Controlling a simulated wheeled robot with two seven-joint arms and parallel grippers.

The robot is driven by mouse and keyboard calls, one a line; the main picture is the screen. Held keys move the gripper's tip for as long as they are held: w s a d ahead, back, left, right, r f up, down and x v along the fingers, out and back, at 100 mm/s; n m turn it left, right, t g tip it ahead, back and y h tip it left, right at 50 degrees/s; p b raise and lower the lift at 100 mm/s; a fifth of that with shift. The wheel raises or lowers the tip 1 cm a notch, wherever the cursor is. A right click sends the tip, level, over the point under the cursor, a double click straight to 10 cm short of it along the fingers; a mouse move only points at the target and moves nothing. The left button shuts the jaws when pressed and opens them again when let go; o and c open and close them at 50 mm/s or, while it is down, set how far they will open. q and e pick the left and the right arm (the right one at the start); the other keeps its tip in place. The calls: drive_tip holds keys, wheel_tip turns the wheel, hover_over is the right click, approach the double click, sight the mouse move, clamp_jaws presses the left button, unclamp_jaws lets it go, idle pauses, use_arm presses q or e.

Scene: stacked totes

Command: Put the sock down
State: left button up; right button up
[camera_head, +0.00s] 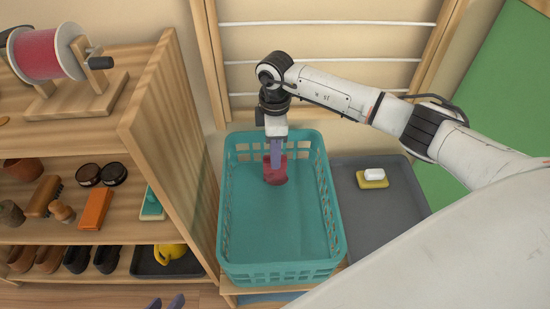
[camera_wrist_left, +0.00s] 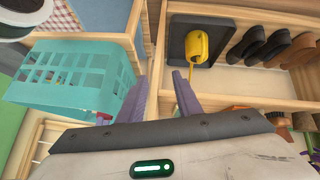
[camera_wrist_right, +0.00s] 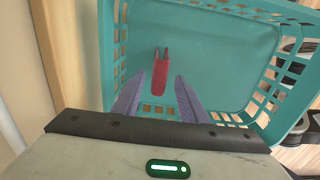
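A red sock (camera_head: 277,175) is inside the teal basket (camera_head: 332,222), near its far end. It also shows in the right wrist view (camera_wrist_right: 160,72), just beyond my right fingertips. My right gripper (camera_head: 277,160) reaches down into the basket over the sock. In the right wrist view its fingers (camera_wrist_right: 157,80) stand apart, with gaps on both sides of the sock. I cannot tell whether the sock rests fully on the basket floor. My left gripper (camera_head: 166,301) is at the bottom edge of the head view. It is open and empty in the left wrist view (camera_wrist_left: 160,80).
A grey tray (camera_head: 388,205) with a soap dish (camera_head: 373,182) is right of the basket. A wooden shelf (camera_head: 165,110) with shoes and brushes stands close on the left; a yellow watering can (camera_wrist_left: 196,46) sits in a dark tray there.

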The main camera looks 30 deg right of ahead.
drive_tip(key=shift+r, duration=1.5)
